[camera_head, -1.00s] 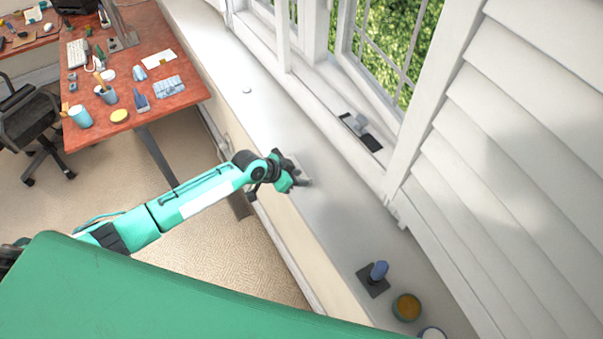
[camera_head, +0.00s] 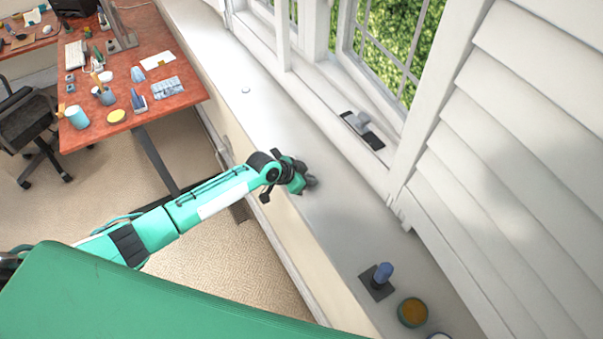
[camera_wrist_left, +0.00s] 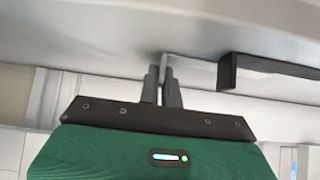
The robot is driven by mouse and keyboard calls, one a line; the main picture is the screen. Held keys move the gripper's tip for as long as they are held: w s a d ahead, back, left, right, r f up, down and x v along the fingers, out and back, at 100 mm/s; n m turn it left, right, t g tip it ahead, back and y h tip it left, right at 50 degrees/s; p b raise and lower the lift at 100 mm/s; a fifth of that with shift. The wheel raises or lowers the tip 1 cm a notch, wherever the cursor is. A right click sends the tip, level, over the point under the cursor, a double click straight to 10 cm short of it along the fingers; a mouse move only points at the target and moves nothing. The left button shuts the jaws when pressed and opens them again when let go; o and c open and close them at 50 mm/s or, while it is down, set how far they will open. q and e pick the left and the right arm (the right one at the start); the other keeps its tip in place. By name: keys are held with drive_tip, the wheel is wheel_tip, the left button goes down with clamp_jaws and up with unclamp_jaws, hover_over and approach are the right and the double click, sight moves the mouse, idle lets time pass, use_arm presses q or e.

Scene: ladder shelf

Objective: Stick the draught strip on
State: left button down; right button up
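My left gripper (camera_head: 305,180) is over the inner edge of the long pale sill, in front of the window. In the left wrist view its two dark fingers (camera_wrist_left: 162,88) are close together, with a narrow light-grey piece at their tips; I cannot tell if they grip it. A black strip (camera_head: 374,140) lies along the window ledge, up and to the right of the gripper and apart from it, with a grey block (camera_head: 359,120) on it. A black bar (camera_wrist_left: 270,72) shows right of the fingers in the left wrist view. My right gripper is not in view.
A blue-handled thing on a dark square base (camera_head: 380,279) and a tub with yellow-brown contents (camera_head: 412,312) stand at the sill's near end. A small white disc (camera_head: 246,91) lies farther back. Louvred shutters (camera_head: 510,150) border the right. A red desk (camera_head: 100,130) stands left.

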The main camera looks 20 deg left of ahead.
use_arm(q)
drive_tip(key=shift+r, duration=0.1)
drive_tip(key=shift+r+p, duration=1.25)
drive_tip(key=shift+r, duration=0.25)
drive_tip(key=shift+r+p, duration=0.85)
drive_tip(key=shift+r, duration=1.55)
